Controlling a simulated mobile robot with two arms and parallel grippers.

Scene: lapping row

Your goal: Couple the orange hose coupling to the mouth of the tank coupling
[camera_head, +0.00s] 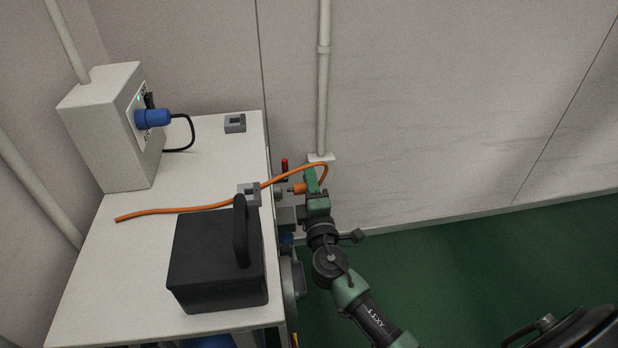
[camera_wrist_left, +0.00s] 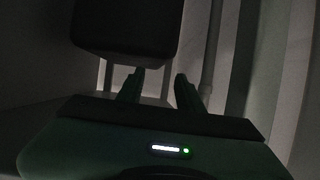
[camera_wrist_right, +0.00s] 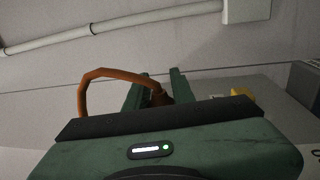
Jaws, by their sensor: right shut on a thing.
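The orange hose coupling (camera_head: 298,188) is in my right gripper (camera_head: 309,183) just off the right edge of the white table. In the right wrist view the coupling (camera_wrist_right: 157,96) sits between the fingers (camera_wrist_right: 157,88), its front partly hidden by the gripper body. The grey tank coupling (camera_head: 279,194) lies directly left of the hose coupling in the head view, below a red handle (camera_head: 284,164). I cannot tell whether the two touch. My left gripper (camera_wrist_left: 159,88) shows only in its own wrist view, with its fingers apart and nothing seen between them.
The orange hose (camera_head: 180,210) runs across the white table (camera_head: 200,176) through a grey clip (camera_head: 249,194) and loops above my right gripper. A black box with a handle (camera_head: 210,262) stands at the table front. A wall pipe (camera_head: 323,90) rises behind. Green floor (camera_head: 480,270) is open at right.

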